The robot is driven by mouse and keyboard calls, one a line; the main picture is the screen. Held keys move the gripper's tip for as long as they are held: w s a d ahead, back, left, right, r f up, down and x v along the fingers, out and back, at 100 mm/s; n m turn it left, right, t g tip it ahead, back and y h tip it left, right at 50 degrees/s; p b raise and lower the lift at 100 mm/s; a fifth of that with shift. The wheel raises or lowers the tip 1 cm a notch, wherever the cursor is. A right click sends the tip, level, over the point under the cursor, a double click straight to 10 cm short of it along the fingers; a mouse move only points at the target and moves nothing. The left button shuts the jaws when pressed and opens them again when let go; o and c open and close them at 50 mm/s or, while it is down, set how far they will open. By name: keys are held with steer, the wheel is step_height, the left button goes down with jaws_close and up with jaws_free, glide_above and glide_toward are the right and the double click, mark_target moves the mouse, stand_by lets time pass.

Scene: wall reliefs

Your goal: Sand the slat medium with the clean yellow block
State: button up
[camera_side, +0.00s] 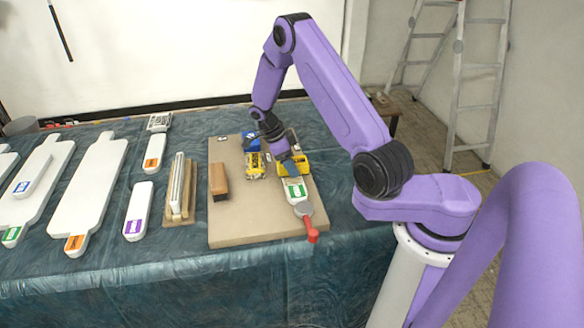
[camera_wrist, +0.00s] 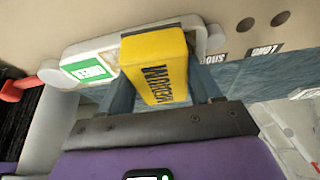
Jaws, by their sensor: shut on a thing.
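My gripper (camera_side: 286,158) is shut on a yellow block (camera_side: 294,168) at the right side of the beige board. In the wrist view the yellow block (camera_wrist: 155,62) bears the word MEDIUM and sits between the two fingers. A pale slat with a green label (camera_side: 295,188) lies on the board, at and under the block; in the wrist view the slat (camera_wrist: 60,75) runs behind the block. I cannot tell whether block and slat touch. Another yellow block (camera_side: 255,166), with dark marks, stands left of my gripper.
A red-handled clamp (camera_side: 311,234) is at the slat's near end. On the board (camera_side: 240,225) are a brown block (camera_side: 219,181) and a blue block (camera_side: 250,142). Left of it lie a rack (camera_side: 178,190) and several white slats with coloured labels (camera_side: 88,190). The board's near-left part is clear.

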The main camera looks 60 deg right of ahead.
steer(key=shift+w+d, duration=1.35)
steer(key=shift+d, duration=0.05)
steer(key=shift+w+r, duration=0.1)
steer(key=shift+r, duration=0.05)
step_height(320, 180, up, 8)
